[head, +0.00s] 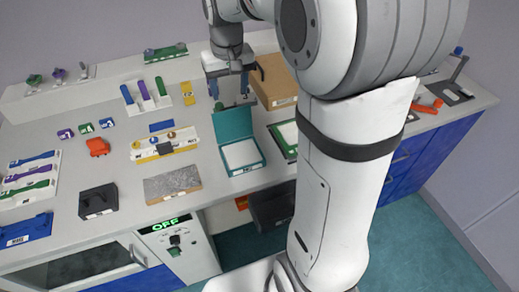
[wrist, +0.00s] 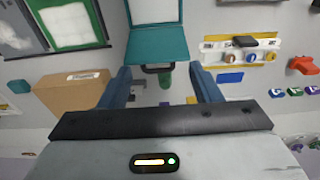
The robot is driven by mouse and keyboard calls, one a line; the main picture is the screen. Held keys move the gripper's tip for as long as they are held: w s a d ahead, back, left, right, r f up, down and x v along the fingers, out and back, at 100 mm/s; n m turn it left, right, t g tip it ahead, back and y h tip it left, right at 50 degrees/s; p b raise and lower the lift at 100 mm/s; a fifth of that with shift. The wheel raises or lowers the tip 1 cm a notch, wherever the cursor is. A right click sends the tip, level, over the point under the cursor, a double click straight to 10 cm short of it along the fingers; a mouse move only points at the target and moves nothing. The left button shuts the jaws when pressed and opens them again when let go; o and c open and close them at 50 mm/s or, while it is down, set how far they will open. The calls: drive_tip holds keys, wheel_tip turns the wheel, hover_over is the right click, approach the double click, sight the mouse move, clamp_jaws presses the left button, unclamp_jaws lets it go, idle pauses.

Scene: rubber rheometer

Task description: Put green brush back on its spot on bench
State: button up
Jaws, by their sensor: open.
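My gripper (head: 229,90) is open above the back of the bench, behind the teal open box (head: 236,143). In the wrist view its two blue fingers (wrist: 162,84) are spread, with nothing gripped. A dark green thing (head: 218,106) also shows below my gripper in the head view. The brush's own spot cannot be made out.
A cardboard box (head: 273,82) stands close to the right of my gripper. A white rack with purple and green upright pieces (head: 146,96) is to the left. Trays with coloured handles (head: 30,181) lie far left.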

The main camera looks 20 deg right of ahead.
drive_tip(key=s+f+t, duration=0.1)
drive_tip(key=s+f, duration=0.2)
drive_tip(key=s, duration=1.7)
drive_tip(key=shift+s, duration=0.4)
drive_tip(key=shift+d, duration=0.1)
drive_tip(key=shift+d, duration=0.1)
